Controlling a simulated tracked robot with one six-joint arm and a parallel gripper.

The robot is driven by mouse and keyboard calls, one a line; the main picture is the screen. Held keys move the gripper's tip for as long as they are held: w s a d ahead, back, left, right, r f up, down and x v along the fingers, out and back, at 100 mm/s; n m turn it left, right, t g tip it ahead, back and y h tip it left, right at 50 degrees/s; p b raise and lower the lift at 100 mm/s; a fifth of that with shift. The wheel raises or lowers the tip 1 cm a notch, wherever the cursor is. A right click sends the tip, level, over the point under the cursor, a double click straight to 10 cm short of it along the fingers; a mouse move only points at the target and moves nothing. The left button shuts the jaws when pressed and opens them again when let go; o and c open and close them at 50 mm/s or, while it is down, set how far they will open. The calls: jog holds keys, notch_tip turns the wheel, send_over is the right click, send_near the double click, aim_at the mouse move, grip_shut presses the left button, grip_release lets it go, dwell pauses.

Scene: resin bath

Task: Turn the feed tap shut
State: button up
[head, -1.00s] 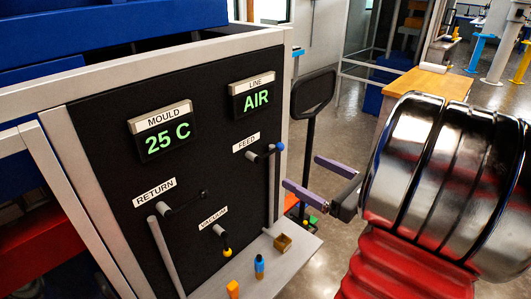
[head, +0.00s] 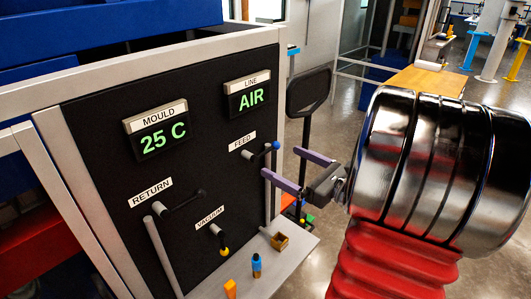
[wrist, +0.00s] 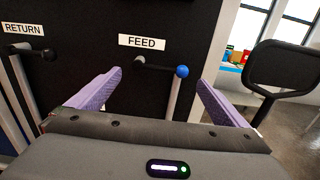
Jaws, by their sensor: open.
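The feed tap (head: 262,151) is on the black panel under the FEED label. Its dark lever ends in a blue ball and points right, roughly level, across a vertical grey pipe (head: 267,200). In the wrist view the blue ball (wrist: 182,71) appears between my two purple fingers, nearer the right one. My gripper (head: 281,162) is open and empty, just in front of and below the lever; it also shows in the wrist view (wrist: 159,78). I cannot tell whether a finger touches the lever.
The return tap (head: 183,203) and vacuum tap (head: 219,240) sit lower on the panel. Displays read 25 C (head: 161,139) and AIR (head: 251,97). A shelf (head: 284,260) below holds small bottles and a brown box. A black-framed stand (head: 308,95) stands right of the panel.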

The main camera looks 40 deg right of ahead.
aim_at(265, 152)
jog(key=shift+w+a, duration=0.25)
jog(key=shift+w, duration=1.1)
jog(key=shift+w+a, duration=0.3)
jog(key=shift+w, duration=1.05)
jog(key=shift+w+a, duration=0.25)
jog(key=shift+w, duration=1.1)
jog(key=shift+c, duration=0.6)
jog(key=shift+a+f, duration=0.1)
jog(key=shift+a, duration=0.05)
jog(key=c, duration=1.2)
